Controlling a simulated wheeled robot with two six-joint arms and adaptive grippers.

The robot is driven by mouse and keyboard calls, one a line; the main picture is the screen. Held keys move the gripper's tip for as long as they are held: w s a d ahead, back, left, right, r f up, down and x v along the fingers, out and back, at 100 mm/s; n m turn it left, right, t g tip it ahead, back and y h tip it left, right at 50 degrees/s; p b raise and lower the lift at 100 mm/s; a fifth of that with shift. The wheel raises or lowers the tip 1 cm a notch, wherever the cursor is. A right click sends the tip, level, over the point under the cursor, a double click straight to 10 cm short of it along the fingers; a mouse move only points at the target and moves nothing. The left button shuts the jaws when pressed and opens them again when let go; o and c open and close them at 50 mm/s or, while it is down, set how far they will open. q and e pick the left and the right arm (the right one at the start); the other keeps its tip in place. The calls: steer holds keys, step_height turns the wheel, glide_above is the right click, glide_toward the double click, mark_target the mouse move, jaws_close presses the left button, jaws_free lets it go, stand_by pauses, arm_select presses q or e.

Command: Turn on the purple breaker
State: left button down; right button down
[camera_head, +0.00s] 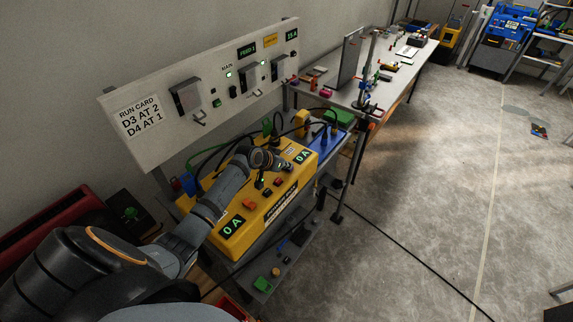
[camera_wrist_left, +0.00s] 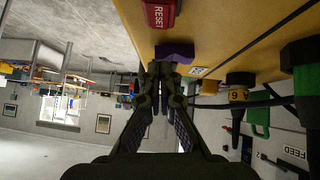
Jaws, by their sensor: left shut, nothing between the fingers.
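The purple breaker (camera_wrist_left: 176,51) shows in the left wrist view as a small purple piece on the yellow face of a power box, just beyond my fingertips. My left gripper (camera_wrist_left: 165,70) is shut and empty, its tips at or very near the breaker; I cannot tell whether they touch. In the head view the left gripper (camera_head: 284,165) is over the top of the yellow power box (camera_head: 232,248), small and dark. I cannot make out the purple breaker in that view. My right gripper is not in view.
A red RESET button (camera_wrist_left: 160,13) is beside the breaker. The yellow box has two green "0 A" displays and several red and orange switches. A white panel (camera_head: 150,148) with a run card and lever switches stands behind.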

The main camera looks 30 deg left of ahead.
mark_target(285, 172)
arm_select(q)
steer(key=shift+d+f, duration=0.1)
steer(key=shift+f, duration=0.2)
steer(key=shift+s+r, duration=0.1)
steer(key=shift+w+a+r, duration=0.15)
steer(key=shift+w+a, duration=0.05)
steer(key=shift+a, duration=0.6)
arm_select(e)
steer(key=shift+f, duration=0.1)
arm_select(q)
steer(key=shift+r, duration=0.1)
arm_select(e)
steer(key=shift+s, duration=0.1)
